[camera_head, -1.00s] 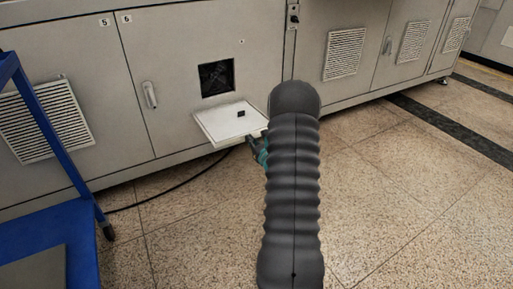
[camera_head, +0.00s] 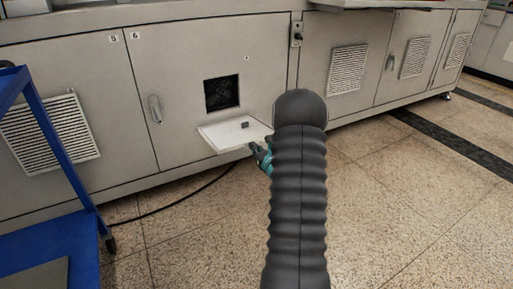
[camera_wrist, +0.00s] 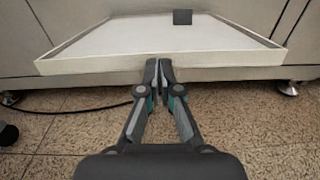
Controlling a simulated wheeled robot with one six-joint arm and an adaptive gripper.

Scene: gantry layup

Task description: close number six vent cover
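The number six vent cover (camera_head: 228,136) is a white shallow panel with a small dark block on its inner face. It hangs open, roughly level, out from the cabinet door marked 6, below the dark square vent opening (camera_head: 222,94). In the wrist view the cover (camera_wrist: 120,42) spans the upper picture, its front rim facing me. My gripper (camera_wrist: 159,66) has its fingertips together at the middle of that rim, apparently touching it, with nothing visible between them. In the head view my gripper (camera_head: 257,152) is at the cover's front right edge, partly hidden by my arm.
A blue cart (camera_head: 60,225) stands at the left. A black cable (camera_head: 180,202) runs along the floor below the cabinet. A door handle (camera_head: 155,109) is left of the opening. The floor at the right (camera_head: 410,200) is clear.

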